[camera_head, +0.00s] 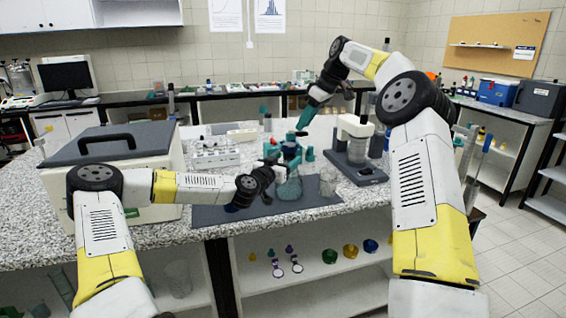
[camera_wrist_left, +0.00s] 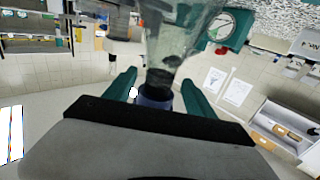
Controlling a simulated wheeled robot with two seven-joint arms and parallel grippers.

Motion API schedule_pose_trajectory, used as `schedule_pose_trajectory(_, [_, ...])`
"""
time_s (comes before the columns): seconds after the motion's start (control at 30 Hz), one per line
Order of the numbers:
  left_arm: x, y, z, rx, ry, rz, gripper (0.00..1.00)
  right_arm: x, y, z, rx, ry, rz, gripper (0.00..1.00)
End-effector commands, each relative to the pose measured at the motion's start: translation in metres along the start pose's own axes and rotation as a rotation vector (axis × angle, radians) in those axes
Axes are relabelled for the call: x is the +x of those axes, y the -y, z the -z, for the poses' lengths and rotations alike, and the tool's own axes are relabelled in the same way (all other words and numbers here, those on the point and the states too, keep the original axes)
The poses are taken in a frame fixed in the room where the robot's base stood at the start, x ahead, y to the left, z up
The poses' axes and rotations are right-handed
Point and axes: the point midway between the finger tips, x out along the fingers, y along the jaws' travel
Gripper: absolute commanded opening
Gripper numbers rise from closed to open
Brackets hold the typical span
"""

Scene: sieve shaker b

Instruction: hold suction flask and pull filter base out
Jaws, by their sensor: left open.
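The suction flask (camera_head: 289,188) is a clear conical vessel standing on the dark mat at the middle of the bench. In the left wrist view its glass body (camera_wrist_left: 182,38) appears upside down, with the narrow neck towards the gripper. A dark blue piece, likely the filter base (camera_wrist_left: 155,96), sits at the neck's end. My left gripper (camera_head: 280,154) is at the flask's neck; its open teal fingers (camera_wrist_left: 162,95) stand on either side, with a gap visible. My right gripper (camera_head: 306,117) is above the flask, apart from it, its teal fingers angled down; their opening is unclear.
A dark mat (camera_head: 258,207) lies under the flask. A white device with a dark base (camera_head: 365,174) stands to the right. A large white box with a grey lid (camera_head: 152,185) stands left, and a white rack (camera_head: 214,157) behind. A clear beaker (camera_head: 328,183) is close right of the flask.

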Motion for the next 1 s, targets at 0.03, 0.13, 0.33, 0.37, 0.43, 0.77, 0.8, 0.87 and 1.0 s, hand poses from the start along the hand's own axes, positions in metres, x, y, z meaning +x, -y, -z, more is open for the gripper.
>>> schedule_pose_trajectory(0.03, [0.009, 0.0, 0.0, -0.002, -0.001, 0.001, 0.64, 0.0, 0.0, 0.0, 0.0, 0.0, 0.0, 0.36])
schedule_pose_trajectory(0.13, [0.025, -0.001, 0.0, -0.003, -0.001, 0.0, 0.64, 0.0, 0.0, 0.0, 0.0, 0.0, 0.0, 0.36])
schedule_pose_trajectory(0.33, [0.049, -0.001, 0.0, 0.0, 0.0, -0.001, 0.64, 0.0, 0.0, 0.0, 0.0, 0.0, 0.0, 0.36])
schedule_pose_trajectory(0.37, [0.052, 0.0, 0.0, 0.0, 0.0, -0.001, 0.64, 0.0, 0.0, 0.0, 0.0, 0.0, 0.0, 0.36])
schedule_pose_trajectory(0.43, [0.055, 0.0, 0.0, -0.001, 0.001, -0.001, 0.64, 0.0, 0.0, 0.0, 0.0, 0.0, 0.0, 0.36])
schedule_pose_trajectory(0.77, [0.058, 0.0, 0.0, 0.001, 0.001, -0.001, 0.6, 0.0, 0.0, 0.0, 0.0, 0.0, 0.0, 0.36])
schedule_pose_trajectory(0.8, [0.058, 0.0, 0.0, 0.001, 0.001, -0.001, 0.52, 0.0, 0.0, 0.0, 0.0, 0.0, 0.0, 0.36])
schedule_pose_trajectory(0.87, [0.058, 0.0, 0.0, 0.001, 0.001, -0.001, 0.4, 0.0, 0.0, 0.0, 0.0, 0.0, 0.0, 0.36])
schedule_pose_trajectory(1.0, [0.057, 0.0, 0.0, 0.001, 0.001, -0.001, 0.13, 0.0, 0.0, 0.0, 0.0, 0.0, 0.0, 0.36])
